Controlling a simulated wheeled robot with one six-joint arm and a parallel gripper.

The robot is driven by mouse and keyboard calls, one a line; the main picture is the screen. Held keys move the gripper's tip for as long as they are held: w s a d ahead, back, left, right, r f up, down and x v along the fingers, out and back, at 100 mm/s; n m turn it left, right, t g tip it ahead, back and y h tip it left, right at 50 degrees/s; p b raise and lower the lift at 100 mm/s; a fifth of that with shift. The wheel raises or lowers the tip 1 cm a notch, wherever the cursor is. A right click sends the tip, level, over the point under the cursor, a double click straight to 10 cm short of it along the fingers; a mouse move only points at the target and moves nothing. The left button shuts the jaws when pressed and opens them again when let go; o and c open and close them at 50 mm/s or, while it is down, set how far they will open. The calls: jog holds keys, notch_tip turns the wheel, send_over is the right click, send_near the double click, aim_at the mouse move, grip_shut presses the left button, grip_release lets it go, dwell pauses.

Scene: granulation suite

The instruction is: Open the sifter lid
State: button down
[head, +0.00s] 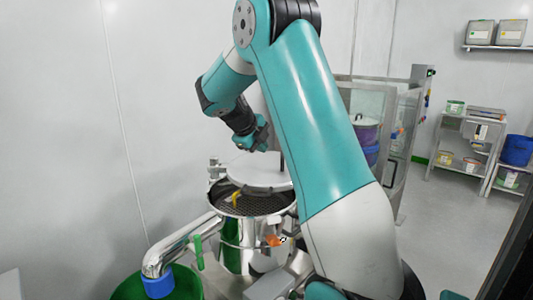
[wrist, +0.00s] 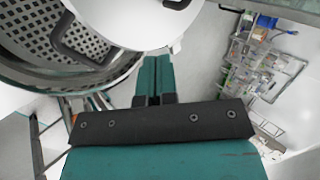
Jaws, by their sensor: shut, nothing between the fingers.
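The sifter (head: 230,231) is a round steel drum in the lower middle of the head view, with a dark mesh (head: 255,205) exposed in its top. Its pale round lid (head: 245,174) stands raised and tilted off the rim, toward the back. My arm hides its right part. In the wrist view the lid (wrist: 125,18) is at the top, and the perforated mesh (wrist: 30,38) is at upper left. My gripper (head: 262,146) is shut and empty near the lid's upper part; contact cannot be told. Its closed teal fingers show in the wrist view (wrist: 155,62).
A shiny pipe (head: 180,242) runs from the sifter to a green bin (head: 168,290) at lower left. A clear-walled enclosure (head: 400,140) stands behind on the right. Shelves (head: 465,140) with tubs stand farther right. Open floor (head: 450,230) lies at right.

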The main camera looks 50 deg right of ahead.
jog(key=p, duration=0.2)
send_near(278, 173)
jog(key=shift+s+d+f, duration=0.1)
jog(key=shift+d+f, duration=0.25)
jog(key=shift+d, duration=0.2)
jog(key=shift+s+d+f, duration=0.15)
jog(key=shift+d+f, duration=0.25)
jog(key=shift+d, duration=0.15)
jog(key=d, duration=0.2)
jog(key=shift+d+f+p, duration=0.2)
jog(key=shift+d+p, duration=0.05)
jog(key=shift+p, duration=0.1)
jog(key=shift+d+f, duration=0.25)
jog(key=shift+d, duration=0.4)
jog(key=shift+w+d, duration=0.1)
